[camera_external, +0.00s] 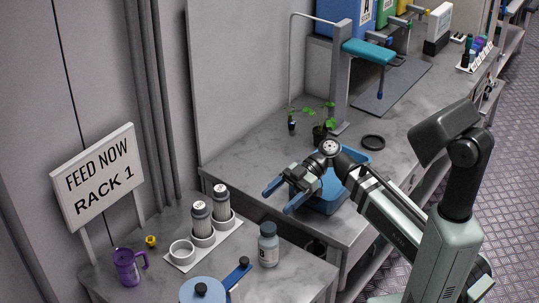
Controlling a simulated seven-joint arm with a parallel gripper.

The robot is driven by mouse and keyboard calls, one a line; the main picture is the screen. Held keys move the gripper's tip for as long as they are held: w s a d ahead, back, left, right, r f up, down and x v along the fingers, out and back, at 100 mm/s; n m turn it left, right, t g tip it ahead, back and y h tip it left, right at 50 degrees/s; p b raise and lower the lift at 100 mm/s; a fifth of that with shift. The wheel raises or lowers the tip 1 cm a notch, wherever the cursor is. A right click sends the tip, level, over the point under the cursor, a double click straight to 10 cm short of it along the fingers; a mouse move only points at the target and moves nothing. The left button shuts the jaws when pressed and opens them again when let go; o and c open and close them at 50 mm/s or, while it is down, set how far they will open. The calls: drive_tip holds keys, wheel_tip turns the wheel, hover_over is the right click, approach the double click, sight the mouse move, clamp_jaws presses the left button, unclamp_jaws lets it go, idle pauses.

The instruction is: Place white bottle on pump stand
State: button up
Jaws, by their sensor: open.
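A whitish bottle with a grey-blue cap (268,246) stands upright and alone on the grey near table. Left of it is a white stand (177,266) with round cups.
A purple mug (128,267), a small yellow item (151,241) and a blue lidded container (203,291) with a blue-handled tool (238,274) share the near table. A blue bin (325,203) lies under my arm. Farther back are potted plants (319,133) and a teal-topped post (341,85).

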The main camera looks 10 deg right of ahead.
sight(275, 225)
idle(0.3)
drive_tip(key=shift+s+a+f, duration=0.5)
drive_tip(key=shift+a+f, duration=0.15)
drive_tip(key=shift+f, duration=1.05)
drive_tip(key=shift+s+a+f, duration=0.45)
drive_tip(key=shift+a+f, duration=0.25)
drive_tip(key=shift+f, duration=0.95)
drive_tip(key=shift+s+a+f, duration=0.5)
drive_tip(key=shift+a+f, duration=0.15)
drive_tip(key=shift+f, duration=1.05)
drive_tip(key=shift+c, duration=0.2)
clamp_jaws()
